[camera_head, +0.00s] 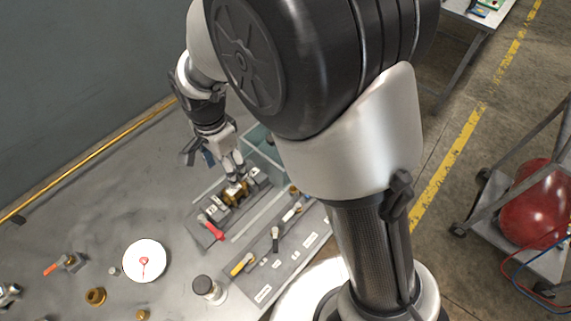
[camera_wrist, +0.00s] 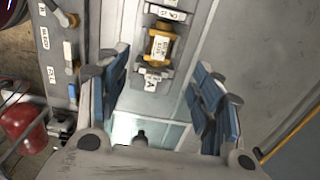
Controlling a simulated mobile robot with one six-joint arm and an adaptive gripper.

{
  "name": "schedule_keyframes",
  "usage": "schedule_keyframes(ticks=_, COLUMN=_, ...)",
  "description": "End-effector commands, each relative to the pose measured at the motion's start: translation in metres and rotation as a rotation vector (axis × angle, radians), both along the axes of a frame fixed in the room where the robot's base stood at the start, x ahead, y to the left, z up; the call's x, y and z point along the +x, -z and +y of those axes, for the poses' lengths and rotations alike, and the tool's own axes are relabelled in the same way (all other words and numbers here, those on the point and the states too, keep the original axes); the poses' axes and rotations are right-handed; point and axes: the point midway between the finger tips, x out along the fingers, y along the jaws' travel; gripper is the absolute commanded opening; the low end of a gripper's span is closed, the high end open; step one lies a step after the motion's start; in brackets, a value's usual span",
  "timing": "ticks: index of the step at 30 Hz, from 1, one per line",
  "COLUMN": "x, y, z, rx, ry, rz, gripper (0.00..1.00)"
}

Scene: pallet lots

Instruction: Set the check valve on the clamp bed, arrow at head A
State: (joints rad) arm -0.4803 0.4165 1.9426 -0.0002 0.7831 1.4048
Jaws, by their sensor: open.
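The check valve (camera_wrist: 160,47), a brass body with a pale label, lies on the clamp bed (camera_wrist: 150,103) between two grey heads. The nearer head in the wrist view is marked A (camera_wrist: 154,79). The arrow's direction on the valve is too small to tell. In the camera_head view the valve (camera_head: 237,193) sits just below my gripper (camera_head: 232,170). My gripper (camera_wrist: 158,85) is open, its blue-padded fingers apart, with nothing between them. The valve is ahead of the fingers and appears free of them.
A red-handled lever (camera_head: 212,228) is at the bed's near end. A labelled strip with a yellow-handled valve (camera_head: 242,264) runs alongside. A clear bin (camera_head: 262,146) stands behind. A white round dish (camera_head: 146,260), brass fittings (camera_head: 95,296) and a dark-capped jar (camera_head: 205,287) stand on the table.

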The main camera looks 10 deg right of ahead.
Motion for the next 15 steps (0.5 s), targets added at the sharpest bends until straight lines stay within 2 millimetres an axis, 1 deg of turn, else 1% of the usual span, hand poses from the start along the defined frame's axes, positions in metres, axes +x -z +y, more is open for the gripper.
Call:
schedule_keyframes(ticks=2, x=0.0, y=-0.001, z=-0.001, rx=0.001, ry=-0.003, rz=-0.002, gripper=0.6)
schedule_keyframes(ticks=5, x=-0.001, y=-0.014, z=-0.01, rx=0.008, ry=-0.027, rz=-0.017, gripper=0.6)
schedule_keyframes(ticks=8, x=-0.005, y=-0.039, z=-0.029, rx=0.019, ry=-0.09, rz=-0.046, gripper=0.6)
schedule_keyframes(ticks=10, x=-0.012, y=-0.062, z=-0.048, rx=0.025, ry=-0.154, rz=-0.079, gripper=0.6)
schedule_keyframes(ticks=12, x=-0.022, y=-0.084, z=-0.068, rx=0.027, ry=-0.227, rz=-0.114, gripper=0.6)
schedule_keyframes(ticks=15, x=-0.04, y=-0.11, z=-0.096, rx=0.02, ry=-0.331, rz=-0.161, gripper=0.6)
